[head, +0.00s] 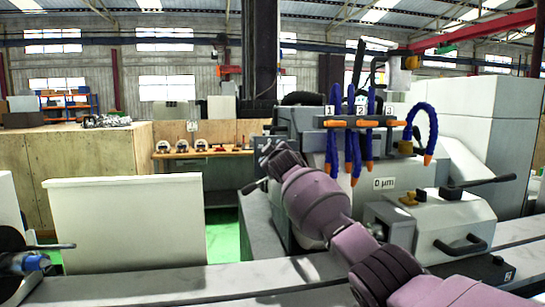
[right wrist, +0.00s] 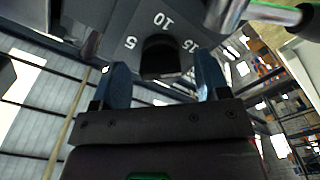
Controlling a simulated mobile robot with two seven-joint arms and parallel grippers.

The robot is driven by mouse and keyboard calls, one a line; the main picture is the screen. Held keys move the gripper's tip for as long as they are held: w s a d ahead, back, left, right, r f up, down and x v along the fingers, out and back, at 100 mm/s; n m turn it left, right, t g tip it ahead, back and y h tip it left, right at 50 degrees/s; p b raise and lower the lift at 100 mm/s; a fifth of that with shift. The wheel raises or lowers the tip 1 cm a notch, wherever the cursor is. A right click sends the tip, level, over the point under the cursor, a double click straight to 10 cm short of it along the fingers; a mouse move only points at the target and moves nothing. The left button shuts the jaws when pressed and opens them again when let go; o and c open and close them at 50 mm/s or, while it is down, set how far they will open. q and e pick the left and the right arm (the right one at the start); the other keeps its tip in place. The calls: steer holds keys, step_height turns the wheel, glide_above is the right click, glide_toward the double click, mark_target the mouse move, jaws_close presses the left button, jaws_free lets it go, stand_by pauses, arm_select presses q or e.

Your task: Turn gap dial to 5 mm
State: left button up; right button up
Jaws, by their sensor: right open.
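The gap dial (right wrist: 162,57) is a black knob on a dark grey panel in the right wrist view. White marks 5, 10 and one that looks like 15 stand around it, with 5 at its left. I cannot tell which mark the dial points to. My right gripper (right wrist: 161,66) is open, with one blue finger on each side of the dial. I cannot tell whether the fingers touch it. In the head view my mauve right arm reaches to the machine's left side; its wrist hides the dial there. My left gripper is not in view.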

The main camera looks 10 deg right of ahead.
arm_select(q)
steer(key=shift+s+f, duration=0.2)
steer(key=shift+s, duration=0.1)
arm_select(e)
steer(key=shift+w, duration=0.1)
steer(key=shift+c, duration=0.5)
